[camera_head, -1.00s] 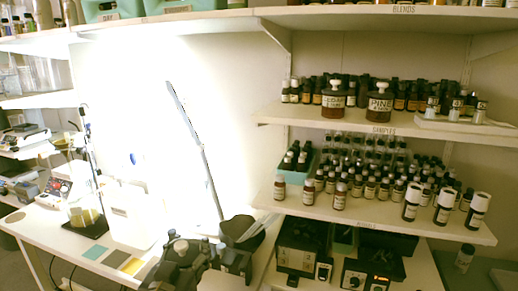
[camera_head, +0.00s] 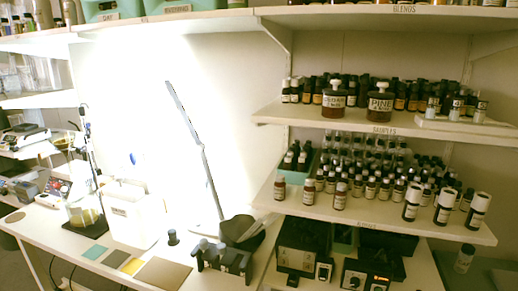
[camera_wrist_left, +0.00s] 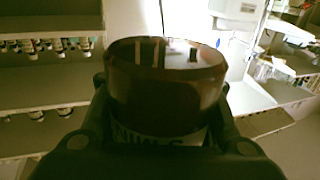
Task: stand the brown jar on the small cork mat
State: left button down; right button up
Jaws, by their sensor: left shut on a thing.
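The brown jar (camera_wrist_left: 165,88) fills the middle of the left wrist view, dark and glossy, with a pale lettered label partly hidden low down. My left gripper (camera_wrist_left: 165,125) is shut on it, with a finger on each side. Neither the jar nor my left gripper shows in the head view. A small round brown disc (camera_head: 15,216), which looks like the cork mat, lies bare at the far left of the table (camera_head: 45,232). A larger flat brown square (camera_head: 163,274) lies at the table's front. My right gripper is not in view.
Teal (camera_head: 94,252), brown-grey (camera_head: 115,258) and yellow (camera_head: 132,266) squares lie in a row near the front edge. A dark rack (camera_head: 222,258), a white container (camera_head: 133,212) and a stand with a black base (camera_head: 86,228) occupy the table. Bottle shelves (camera_head: 380,215) fill the right.

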pick_arm(q)
jog(key=s, duration=0.1)
jog(key=s+f, duration=0.1)
jog(key=s, duration=0.1)
jog(key=s+f, duration=0.1)
jog(key=s, duration=0.1)
jog(key=shift+s+d, duration=0.15)
jog(key=shift+s, duration=0.05)
jog(key=shift+m+h, duration=0.3)
jog(key=shift+h, duration=0.1)
jog(key=w+d+r+m+g+h, duration=0.2)
jog(key=w+d+m+g+h, duration=0.2)
jog(key=d+h, duration=0.4)
jog(key=w+d+r+m+g+h, duration=0.3)
jog(key=w+d+m+g+h, duration=0.1)
jog(key=d+m+g+h, duration=0.2)
jog(key=d+m+h, duration=0.1)
jog(key=d+m, duration=0.1)
jog(key=d, duration=0.1)
jog(key=shift+h, duration=0.4)
jog(key=shift+a+m+g, duration=0.1)
jog(key=shift+m+g, duration=0.2)
jog(key=shift+m, duration=0.1)
